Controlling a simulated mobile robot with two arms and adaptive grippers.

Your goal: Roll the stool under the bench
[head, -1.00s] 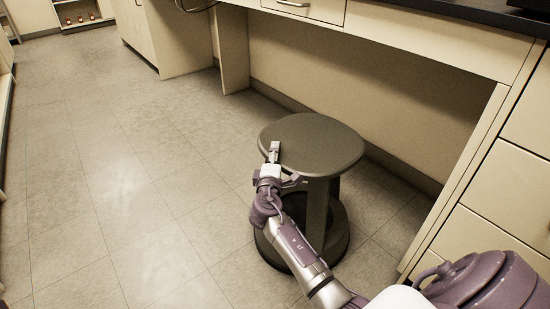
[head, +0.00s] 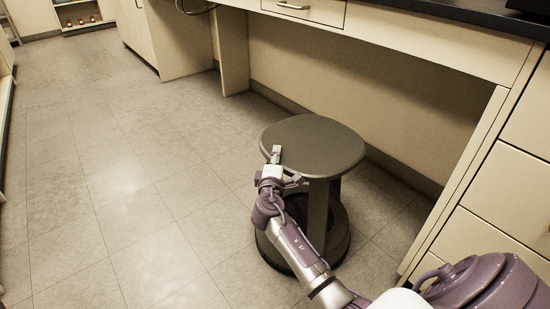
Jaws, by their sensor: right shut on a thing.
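The stool (head: 318,145) is dark grey with a round seat, a post and a wide round base (head: 335,245). It stands upright on the floor at the front of the open knee space under the bench (head: 430,40). My right gripper (head: 275,158) is at the left edge of the seat and is shut on its rim. The gripper's wrist and forearm hide part of the post and base. My left gripper does not show.
A drawer (head: 305,8) hangs under the bench top. A drawer cabinet (head: 500,205) closes the knee space on the right, and a panel (head: 232,50) bounds it on the left. The back wall (head: 350,85) lies behind the stool. The tiled floor (head: 110,190) to the left is clear.

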